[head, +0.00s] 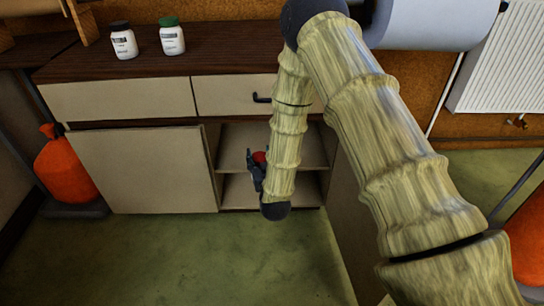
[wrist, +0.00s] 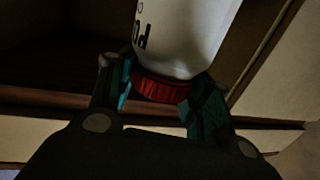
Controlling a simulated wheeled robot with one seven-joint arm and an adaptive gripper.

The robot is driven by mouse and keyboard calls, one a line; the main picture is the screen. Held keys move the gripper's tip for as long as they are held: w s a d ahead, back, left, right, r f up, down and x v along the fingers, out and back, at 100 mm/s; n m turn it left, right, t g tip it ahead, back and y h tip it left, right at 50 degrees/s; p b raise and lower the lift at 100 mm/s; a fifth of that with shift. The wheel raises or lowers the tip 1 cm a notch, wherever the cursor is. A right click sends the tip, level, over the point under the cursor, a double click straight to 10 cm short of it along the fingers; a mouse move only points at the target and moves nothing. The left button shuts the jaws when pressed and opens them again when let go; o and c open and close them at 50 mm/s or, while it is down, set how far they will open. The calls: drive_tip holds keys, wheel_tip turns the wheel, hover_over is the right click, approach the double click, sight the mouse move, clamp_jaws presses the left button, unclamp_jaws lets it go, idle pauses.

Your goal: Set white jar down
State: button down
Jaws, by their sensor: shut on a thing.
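The white jar (wrist: 185,35) has a red lid (wrist: 160,88) and dark lettering on its side. In the wrist view my gripper (wrist: 162,92) is shut on it at the lid, one finger on each side, and the jar's far end is cut off by the frame. In the head view my gripper (head: 256,172) is at the open cabinet's shelves, partly behind my arm. Only the red lid (head: 260,157) of the jar shows there; its white body is hidden. I cannot tell whether the jar touches a shelf.
The open cabinet (head: 232,142) has a middle shelf and a dim interior. An open door (head: 145,170) stands at its left. A black-lidded jar (head: 124,44) and a green-lidded jar (head: 172,40) stand on the counter (head: 90,62).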

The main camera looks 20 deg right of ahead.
drive_tip(key=w+d+f+b, duration=0.2)
drive_tip(key=w+b, duration=0.1)
drive_tip(key=w, duration=0.4)
drive_tip(key=w+d+f+b, duration=0.3)
drive_tip(key=w+b, duration=0.1)
drive_tip(key=w, duration=0.4)
drive_tip(key=shift+d, duration=0.35)
drive_tip(key=shift+f, duration=0.15)
drive_tip(key=c, duration=0.6)
unclamp_jaws()
drive_tip(key=shift+c, duration=0.2)
